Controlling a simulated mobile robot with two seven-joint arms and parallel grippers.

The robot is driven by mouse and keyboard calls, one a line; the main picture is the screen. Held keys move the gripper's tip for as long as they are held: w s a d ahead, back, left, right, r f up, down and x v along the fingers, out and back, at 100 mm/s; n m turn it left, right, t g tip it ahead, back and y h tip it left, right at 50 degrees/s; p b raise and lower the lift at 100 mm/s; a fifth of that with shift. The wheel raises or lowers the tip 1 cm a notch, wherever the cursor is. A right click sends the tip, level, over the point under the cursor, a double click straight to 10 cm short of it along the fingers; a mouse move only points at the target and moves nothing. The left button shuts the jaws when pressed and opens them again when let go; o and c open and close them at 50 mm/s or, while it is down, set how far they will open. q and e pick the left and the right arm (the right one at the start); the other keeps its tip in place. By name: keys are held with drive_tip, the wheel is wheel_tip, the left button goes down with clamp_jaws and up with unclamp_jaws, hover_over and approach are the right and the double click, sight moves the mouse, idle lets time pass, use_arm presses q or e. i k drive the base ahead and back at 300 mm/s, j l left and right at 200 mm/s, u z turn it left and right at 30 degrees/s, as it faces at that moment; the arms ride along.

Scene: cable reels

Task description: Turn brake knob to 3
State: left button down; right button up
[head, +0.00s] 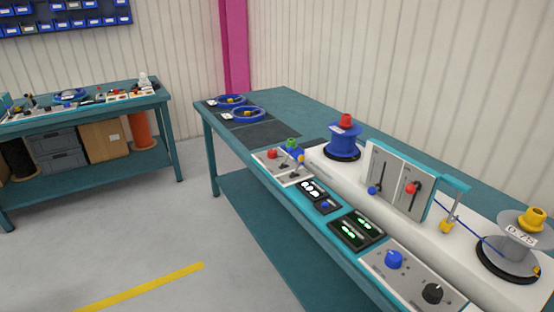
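A light control panel at the lower right of the head view carries a blue knob (394,259) and a black knob (433,293). Small markings surround the knobs, but I cannot read them or tell which one is the brake knob or what it is set to. A smaller blue knob (324,205) sits on a dark display unit on the same bench. Neither of my grippers is in view.
The teal bench (285,110) holds a blue reel (344,140), a grey reel (533,225) marked 0.75, a panel with two levers (398,180), a green-lit display (356,229) and a switch box (283,166). Another bench (165,100) stands left; the floor between is clear.

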sight(272, 154)
drive_tip(key=z, duration=0.35)
drive_tip(key=i+j+z, duration=0.15)
drive_tip(key=z, duration=0.2)
drive_tip(key=i+j+z, duration=0.1)
drive_tip(key=j+z, duration=0.25)
drive_tip(key=i+j+z, duration=0.1)
drive_tip(key=z, duration=0.25)
drive_tip(key=i+j+z, duration=0.2)
drive_tip(key=j, duration=0.35)
drive_tip(key=j+z, duration=0.15)
drive_tip(key=j, duration=0.4)
drive_tip(key=i+j+z, duration=0.15)
drive_tip(key=j, duration=0.95)
drive_tip(key=k, duration=0.1)
